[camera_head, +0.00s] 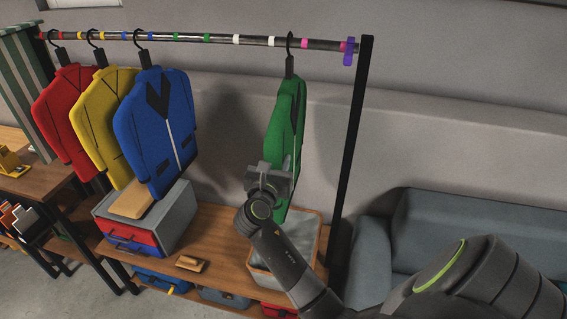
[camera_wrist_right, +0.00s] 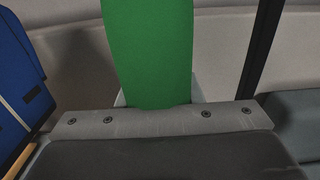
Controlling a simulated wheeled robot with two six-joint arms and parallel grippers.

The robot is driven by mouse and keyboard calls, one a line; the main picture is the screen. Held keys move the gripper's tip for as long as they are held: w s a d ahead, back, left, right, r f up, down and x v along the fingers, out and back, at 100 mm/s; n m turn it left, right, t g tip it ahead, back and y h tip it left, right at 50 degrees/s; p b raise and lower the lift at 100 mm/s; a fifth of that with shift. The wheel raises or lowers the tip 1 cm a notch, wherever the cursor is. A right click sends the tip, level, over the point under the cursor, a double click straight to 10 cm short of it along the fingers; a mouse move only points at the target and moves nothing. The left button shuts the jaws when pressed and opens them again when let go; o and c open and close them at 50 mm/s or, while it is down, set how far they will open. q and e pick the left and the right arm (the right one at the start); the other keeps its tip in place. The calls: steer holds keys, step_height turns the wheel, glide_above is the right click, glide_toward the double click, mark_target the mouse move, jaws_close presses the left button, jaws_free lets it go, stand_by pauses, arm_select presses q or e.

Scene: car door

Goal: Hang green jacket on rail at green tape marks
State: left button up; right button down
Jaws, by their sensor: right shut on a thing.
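The green jacket (camera_head: 287,118) hangs upright, seen nearly edge-on. Its black hanger hook (camera_head: 290,44) overlaps the rail (camera_head: 222,39) between the second white mark and the first pink mark. I cannot tell whether the hook bears on the rail or is just in front of it. The green tape marks (camera_head: 178,36) and (camera_head: 207,38) are on the rail left of the jacket, with bare rail between them. My right gripper (camera_head: 275,172) is shut on the jacket's lower part. The right wrist view shows the green jacket (camera_wrist_right: 148,55) at the gripper. My left gripper is out of view.
Red (camera_head: 62,115), yellow (camera_head: 103,120) and blue (camera_head: 155,125) jackets hang on the left. White tape (camera_head: 236,40) and pink tape (camera_head: 305,43) mark the rail. A black post (camera_head: 350,150) stands at right. A bench (camera_head: 215,222) with boxes is below; a sofa (camera_head: 460,225) is right.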

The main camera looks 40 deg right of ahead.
steer(key=w+a+b, duration=1.1)
steer(key=w+a, duration=0.5)
steer(key=w, duration=0.4)
steer(key=shift+b, duration=0.3)
stand_by(2.3)
steer(key=shift+w+f, duration=0.1)
stand_by(0.5)
steer(key=c, duration=0.9)
jaws_free()
steer(key=shift+a, duration=0.1)
steer(key=shift+f, duration=0.2)
